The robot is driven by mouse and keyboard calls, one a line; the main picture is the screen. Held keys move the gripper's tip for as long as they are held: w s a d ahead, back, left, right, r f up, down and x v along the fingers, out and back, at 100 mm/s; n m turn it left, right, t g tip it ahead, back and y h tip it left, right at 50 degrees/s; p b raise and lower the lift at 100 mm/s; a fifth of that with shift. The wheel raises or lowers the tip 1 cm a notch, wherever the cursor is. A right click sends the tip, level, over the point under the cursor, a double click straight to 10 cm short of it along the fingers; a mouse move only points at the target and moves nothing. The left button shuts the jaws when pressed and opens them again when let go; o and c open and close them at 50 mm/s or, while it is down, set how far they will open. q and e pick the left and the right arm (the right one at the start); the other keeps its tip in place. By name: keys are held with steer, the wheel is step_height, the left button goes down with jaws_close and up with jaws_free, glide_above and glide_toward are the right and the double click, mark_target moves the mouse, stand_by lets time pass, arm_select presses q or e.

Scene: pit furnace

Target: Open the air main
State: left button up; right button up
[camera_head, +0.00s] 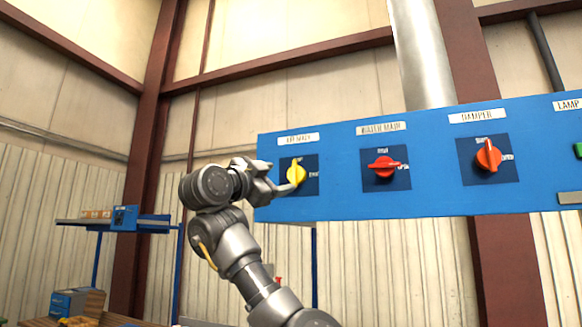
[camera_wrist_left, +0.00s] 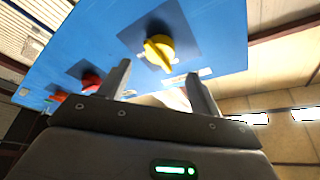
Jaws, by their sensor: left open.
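The air main knob (camera_head: 296,173) is yellow and sits on a dark blue square plate at the left end of a blue panel. Its handle looks about upright in the head view, and the label above it is hard to read. The yellow knob (camera_wrist_left: 159,50) also shows in the left wrist view, just beyond my fingertips and roughly between their lines. My left gripper (camera_head: 283,188) is beside the knob at its lower left. It is open, with both fingers (camera_wrist_left: 162,76) apart and nothing between them. I cannot tell whether a finger touches the knob. My right gripper is not in view.
The blue panel (camera_head: 340,207) also carries a red water main knob (camera_head: 384,167) and a red damper knob (camera_head: 489,156). A green part (camera_head: 578,150) shows at the right edge. A blue shelf (camera_head: 150,226) stands at the left, well behind my arm.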

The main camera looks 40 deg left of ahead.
mark_target(292, 175)
arm_select(q)
steer(key=p+x, duration=0.4)
steer(key=x, duration=0.2)
steer(key=shift+r, duration=0.1)
steer(key=shift+w, duration=0.3)
steer(key=shift+c, duration=0.3)
